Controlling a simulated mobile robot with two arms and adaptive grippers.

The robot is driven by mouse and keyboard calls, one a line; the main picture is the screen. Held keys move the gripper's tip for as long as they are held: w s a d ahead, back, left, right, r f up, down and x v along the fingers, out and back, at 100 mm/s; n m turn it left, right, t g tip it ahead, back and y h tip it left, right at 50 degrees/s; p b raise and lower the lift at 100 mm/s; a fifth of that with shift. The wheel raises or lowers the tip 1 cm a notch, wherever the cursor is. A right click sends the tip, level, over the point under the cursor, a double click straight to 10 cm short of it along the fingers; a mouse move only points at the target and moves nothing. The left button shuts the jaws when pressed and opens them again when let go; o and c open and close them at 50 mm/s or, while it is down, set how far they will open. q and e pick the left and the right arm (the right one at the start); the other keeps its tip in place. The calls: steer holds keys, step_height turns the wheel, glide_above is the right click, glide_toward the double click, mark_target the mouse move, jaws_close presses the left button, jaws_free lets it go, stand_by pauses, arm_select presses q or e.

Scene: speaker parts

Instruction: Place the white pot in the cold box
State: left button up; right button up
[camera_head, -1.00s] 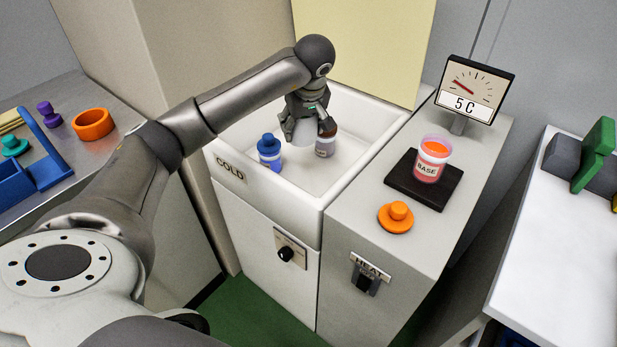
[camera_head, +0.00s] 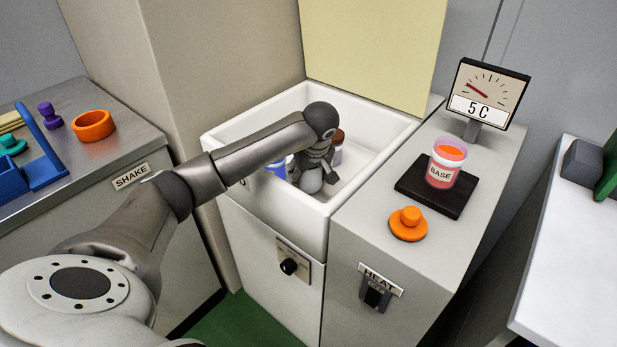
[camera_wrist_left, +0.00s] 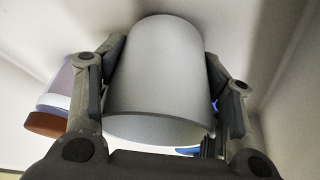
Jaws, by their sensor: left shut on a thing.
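The white pot (camera_wrist_left: 160,75) fills the middle of the left wrist view, with a finger of my left gripper (camera_wrist_left: 161,55) on each side. My left gripper is shut on it. In the head view this gripper (camera_head: 314,172) is down inside the white cold box (camera_head: 305,228), and my arm hides most of the pot. I cannot tell whether the pot touches the box floor. My right gripper is not in view.
In the box, a brown-capped jar (camera_head: 338,145) stands behind the gripper and a blue-capped jar (camera_head: 276,169) to its left. Right of the box are an orange lid (camera_head: 409,225), a BASE jar (camera_head: 442,172) on a black pad and a 5 C gauge (camera_head: 485,95).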

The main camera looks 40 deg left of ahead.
arm_select(q)
steer(key=shift+f, duration=0.55)
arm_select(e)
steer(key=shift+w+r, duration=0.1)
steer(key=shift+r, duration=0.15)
arm_select(q)
steer(key=o, duration=1.3)
steer(key=shift+r, duration=0.1)
steer(key=p+v, duration=0.1)
steer(key=v, duration=1)
steer(key=shift+s+d+r+p, duration=0.1)
steer(key=shift+d+r+p, duration=0.1)
steer(key=shift+r+p, duration=0.15)
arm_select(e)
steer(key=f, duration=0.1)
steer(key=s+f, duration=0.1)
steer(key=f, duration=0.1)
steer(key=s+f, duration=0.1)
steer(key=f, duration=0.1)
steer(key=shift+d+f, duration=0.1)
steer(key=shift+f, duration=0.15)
